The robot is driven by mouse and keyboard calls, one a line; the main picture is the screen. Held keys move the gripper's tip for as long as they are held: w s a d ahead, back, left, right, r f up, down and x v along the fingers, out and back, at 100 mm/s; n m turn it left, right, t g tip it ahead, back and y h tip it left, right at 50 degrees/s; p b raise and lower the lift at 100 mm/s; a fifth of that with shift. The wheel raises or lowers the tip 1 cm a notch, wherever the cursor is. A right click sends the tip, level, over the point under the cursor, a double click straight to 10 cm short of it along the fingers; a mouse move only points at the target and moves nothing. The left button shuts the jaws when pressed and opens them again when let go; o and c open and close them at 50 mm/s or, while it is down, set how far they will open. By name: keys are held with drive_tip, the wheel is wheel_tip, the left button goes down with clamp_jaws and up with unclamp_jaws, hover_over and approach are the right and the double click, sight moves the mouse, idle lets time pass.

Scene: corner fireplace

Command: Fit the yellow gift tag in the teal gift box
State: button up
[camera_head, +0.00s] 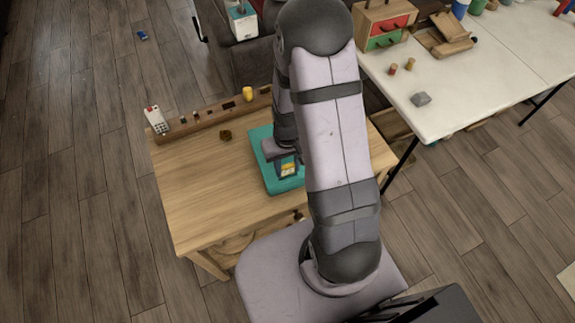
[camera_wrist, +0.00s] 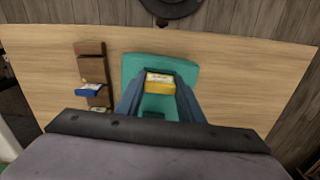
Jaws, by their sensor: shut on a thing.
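The teal gift box (camera_head: 260,150) sits on the wooden table, partly hidden by my arm; it also shows in the wrist view (camera_wrist: 188,67). My gripper (camera_head: 288,167) points down over the box. In the wrist view, my gripper (camera_wrist: 160,88) has its two dark fingers shut on the yellow gift tag (camera_wrist: 160,82), which is held between them. The yellow tag shows small in the head view (camera_head: 288,169). The tag is over the teal box. I cannot tell whether it touches the box or how deep it is.
A long wooden block (camera_head: 210,117) with small items lies along the table's back edge. A white remote (camera_head: 156,120) stands at its left end, and a small brown piece (camera_head: 225,135) lies in front. The left of the wooden table (camera_head: 200,190) is clear. A white table (camera_head: 460,90) stands right.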

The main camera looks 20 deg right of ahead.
drive_tip(key=o, duration=1)
drive_tip(key=shift+r+b, duration=0.5)
drive_tip(key=shift+r, duration=3.15)
